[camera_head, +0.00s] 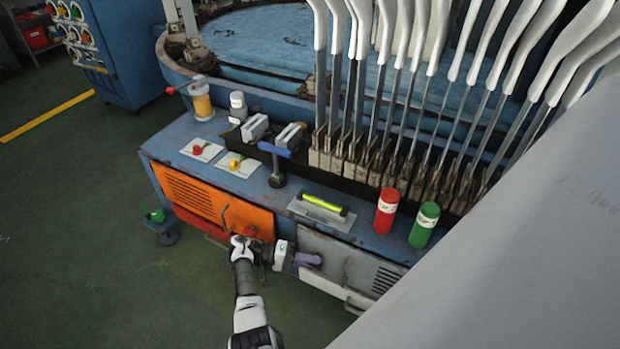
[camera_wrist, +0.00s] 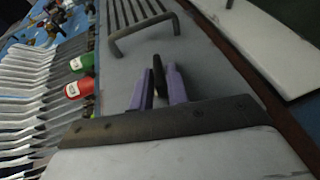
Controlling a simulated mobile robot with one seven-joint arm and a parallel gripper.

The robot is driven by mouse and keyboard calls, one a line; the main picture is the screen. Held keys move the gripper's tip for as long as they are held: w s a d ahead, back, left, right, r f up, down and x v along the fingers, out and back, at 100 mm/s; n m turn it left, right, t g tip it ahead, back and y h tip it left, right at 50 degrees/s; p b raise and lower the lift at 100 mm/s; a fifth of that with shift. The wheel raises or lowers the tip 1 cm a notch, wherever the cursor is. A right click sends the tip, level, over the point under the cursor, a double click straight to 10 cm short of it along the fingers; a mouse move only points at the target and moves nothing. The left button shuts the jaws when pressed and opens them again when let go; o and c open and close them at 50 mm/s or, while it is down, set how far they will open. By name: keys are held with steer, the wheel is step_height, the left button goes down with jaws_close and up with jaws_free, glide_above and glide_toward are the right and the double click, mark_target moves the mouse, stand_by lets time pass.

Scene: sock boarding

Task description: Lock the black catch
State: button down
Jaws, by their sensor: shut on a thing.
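My gripper (camera_head: 309,261) has purple fingers and is at the left part of the grey door (camera_head: 337,251) on the front of the blue machine. In the wrist view the two purple fingers (camera_wrist: 158,84) are closed on the black catch (camera_wrist: 158,68), one on each side of it. The catch stands up from the grey door and its tip shows between the fingertips. Its base is partly hidden by the fingers. In the head view my gripper hides the catch, so I cannot tell its turn there.
A metal bar handle (camera_wrist: 143,33) and vent slots are just beyond the fingers on the grey door. An orange slotted door (camera_head: 205,200) is to the left. Red (camera_head: 387,211) and green (camera_head: 424,226) cylinders and a spirit level (camera_head: 321,204) stand on the ledge above.

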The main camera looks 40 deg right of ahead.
steer(key=shift+f+n+g+h+b, duration=0.35)
steer(key=shift+g+h+b, duration=0.35)
steer(key=shift+b, duration=0.5)
steer(key=shift+r, duration=0.2)
steer(key=c, duration=1.5)
jaws_free()
steer(key=shift+w, duration=0.1)
steer(key=shift+f+b+v, duration=0.2)
steer(key=shift+b+v, duration=2.85)
steer(key=shift+v, duration=3.75)
